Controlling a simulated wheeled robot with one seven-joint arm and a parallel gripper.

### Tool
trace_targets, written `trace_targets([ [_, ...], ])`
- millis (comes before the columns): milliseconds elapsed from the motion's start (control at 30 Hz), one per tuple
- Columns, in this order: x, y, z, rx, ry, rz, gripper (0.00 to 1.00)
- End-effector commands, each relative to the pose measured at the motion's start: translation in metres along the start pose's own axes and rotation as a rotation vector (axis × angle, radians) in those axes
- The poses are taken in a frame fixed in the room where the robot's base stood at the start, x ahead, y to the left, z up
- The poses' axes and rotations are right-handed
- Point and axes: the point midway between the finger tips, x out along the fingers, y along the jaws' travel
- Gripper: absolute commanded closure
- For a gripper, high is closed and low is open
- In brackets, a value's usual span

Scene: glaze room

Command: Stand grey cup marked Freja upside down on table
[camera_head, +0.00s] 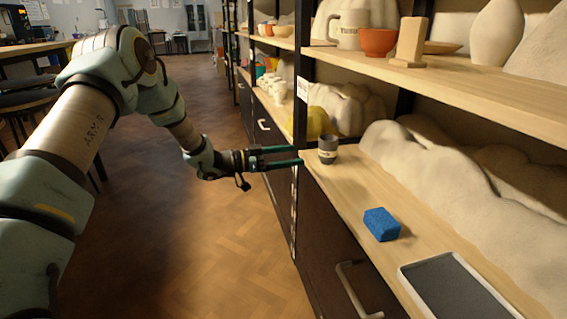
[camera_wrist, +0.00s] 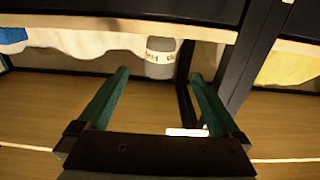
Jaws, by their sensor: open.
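The grey cup (camera_head: 327,150) stands on the lower wooden shelf board (camera_head: 350,190), close to its front edge and the dark upright. It looks mouth up, with a pale label band round it. In the wrist view the cup (camera_wrist: 160,58) appears upside down, as the whole picture does, and its label has small lettering that I cannot read surely. My gripper (camera_head: 301,155) is open and level at the shelf's front edge, pointing at the cup. In the wrist view the cup lies beyond and between the fingertips (camera_wrist: 158,72), apart from both. Nothing is held.
A blue sponge (camera_head: 381,224) and a grey tray (camera_head: 455,288) lie nearer on the same board. Pale lumpy forms (camera_head: 430,170) fill its back. The upper shelf carries a mug (camera_head: 349,29) and an orange bowl (camera_head: 378,42). A dark upright (camera_head: 304,70) stands close beside the cup.

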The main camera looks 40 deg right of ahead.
Motion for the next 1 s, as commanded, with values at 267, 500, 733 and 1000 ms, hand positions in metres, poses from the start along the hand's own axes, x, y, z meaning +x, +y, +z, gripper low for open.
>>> trace_targets([
  [267,0.031,0.0,0.001,0.001,0.0,0.0,0.0],
  [500,0.058,0.0,0.001,0.001,0.0,-0.001,0.0],
  [733,0.084,0.0,0.001,0.001,-0.001,-0.001,0.0],
  [1000,0.108,-0.001,0.001,0.0,-0.001,-0.003,0.0],
])
